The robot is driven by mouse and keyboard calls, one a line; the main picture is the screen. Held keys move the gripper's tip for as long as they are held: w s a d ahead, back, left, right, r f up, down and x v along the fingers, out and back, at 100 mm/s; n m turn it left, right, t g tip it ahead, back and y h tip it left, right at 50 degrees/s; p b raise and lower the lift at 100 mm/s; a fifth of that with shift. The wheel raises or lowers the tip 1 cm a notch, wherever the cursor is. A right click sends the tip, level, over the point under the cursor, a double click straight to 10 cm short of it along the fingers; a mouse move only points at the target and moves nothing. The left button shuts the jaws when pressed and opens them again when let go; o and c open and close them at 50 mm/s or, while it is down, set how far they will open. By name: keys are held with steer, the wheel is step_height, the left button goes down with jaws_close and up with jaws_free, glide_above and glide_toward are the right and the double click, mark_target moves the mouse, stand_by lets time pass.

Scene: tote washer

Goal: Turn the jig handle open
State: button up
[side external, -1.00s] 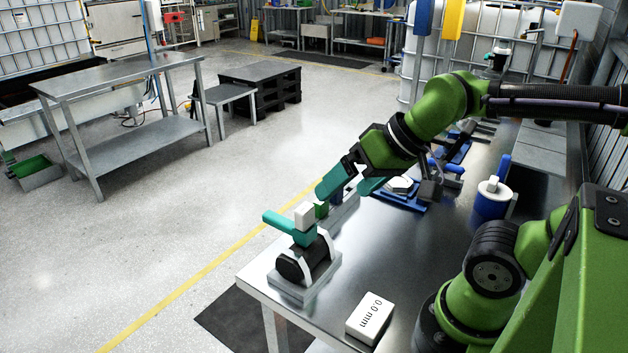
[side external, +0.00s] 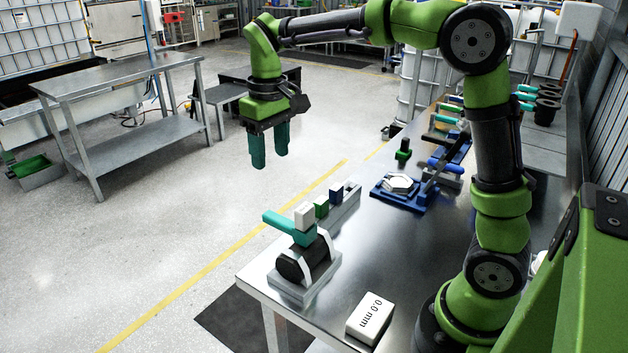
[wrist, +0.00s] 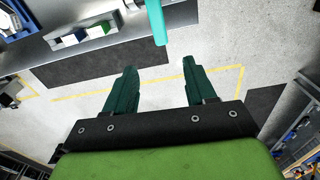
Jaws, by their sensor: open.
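The jig near the table's front left corner has a black round body (side external: 290,267) with white bands on a grey base plate (side external: 300,290). Its teal handle (side external: 283,224) lies across the top, its free end pointing left past the table edge. In the wrist view the handle (wrist: 156,22) shows at top centre, beyond the fingertips; the jig body is out of that view. My gripper (side external: 270,162) points down, above and behind the handle in the side view, apart from it. Its two dark teal fingers are spread and empty in the wrist view (wrist: 159,66).
A grey rail (side external: 345,207) with white, green and blue blocks stands behind the jig. A blue fixture (side external: 412,203) with a white hexagonal piece and raised lever is further right. A white box (side external: 370,319) reading "0.0 mm" lies at the front. Bare tabletop separates them.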

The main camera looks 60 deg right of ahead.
mark_target(277, 217)
step_height(277, 217, down, 15)
steer(key=shift+s+f, duration=0.15)
steer(key=shift+f, duration=0.05)
stand_by(0.6)
jaws_close()
